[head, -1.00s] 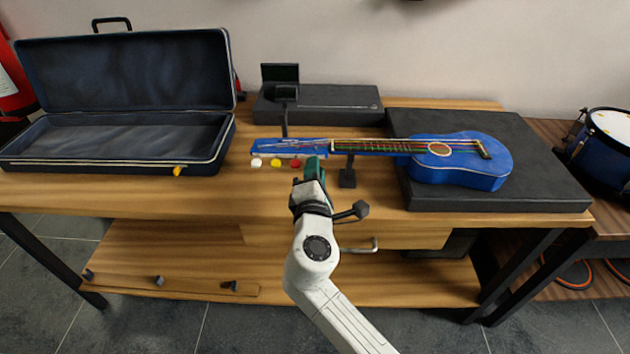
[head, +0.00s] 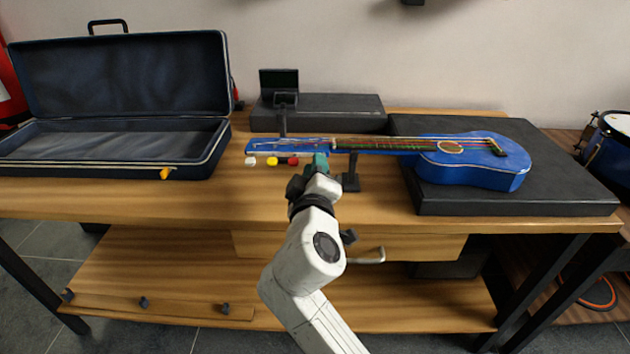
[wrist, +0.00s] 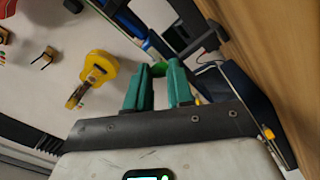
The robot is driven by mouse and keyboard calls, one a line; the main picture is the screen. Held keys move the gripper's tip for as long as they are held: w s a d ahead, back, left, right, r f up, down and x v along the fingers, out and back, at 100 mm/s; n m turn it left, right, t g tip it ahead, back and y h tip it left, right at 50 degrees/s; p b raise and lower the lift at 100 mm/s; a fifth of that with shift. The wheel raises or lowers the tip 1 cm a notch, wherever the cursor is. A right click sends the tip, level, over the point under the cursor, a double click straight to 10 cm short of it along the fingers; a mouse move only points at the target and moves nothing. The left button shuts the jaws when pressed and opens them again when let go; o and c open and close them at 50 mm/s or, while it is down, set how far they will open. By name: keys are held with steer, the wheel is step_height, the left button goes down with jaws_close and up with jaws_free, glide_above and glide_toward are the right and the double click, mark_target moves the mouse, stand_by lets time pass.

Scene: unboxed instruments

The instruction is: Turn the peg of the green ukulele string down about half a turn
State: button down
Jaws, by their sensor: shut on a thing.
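The blue ukulele (head: 475,160) lies with its body on a black block at the right, and its neck reaches left to the headstock (head: 290,147). White (head: 250,161), yellow (head: 272,161) and red (head: 293,161) pegs stick out along the headstock's near edge. My gripper (head: 320,163) is at the right end of this row and hides the green peg in the head view. In the wrist view, the green peg (wrist: 158,69) shows between the tips of my teal fingers (wrist: 158,84). My gripper is shut on it.
A neck stand (head: 351,175) is just right of my gripper. A small dark screen (head: 279,82) stands behind the headstock. The open case (head: 120,140) is at the left, and the black block (head: 560,175) at the right. The bench front between them is clear.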

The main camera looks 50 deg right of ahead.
steer(key=m+b, duration=0.1)
steer(key=m, duration=0.1)
steer(key=m+b, duration=0.1)
steer(key=b, duration=0.1)
steer(key=m+b, duration=0.2)
steer(key=shift+f+m, duration=0.25)
steer(key=shift+m, duration=0.05)
steer(key=m+b, duration=0.4)
steer(key=m, duration=0.1)
steer(key=shift+r+m, duration=0.2)
steer(key=shift+m, duration=0.1)
steer(key=c, duration=1.3)
jaws_free()
steer(key=shift+o, duration=0.2)
steer(key=p+v, duration=0.1)
steer(key=v, duration=0.9)
steer(key=shift+s+a, duration=0.3)
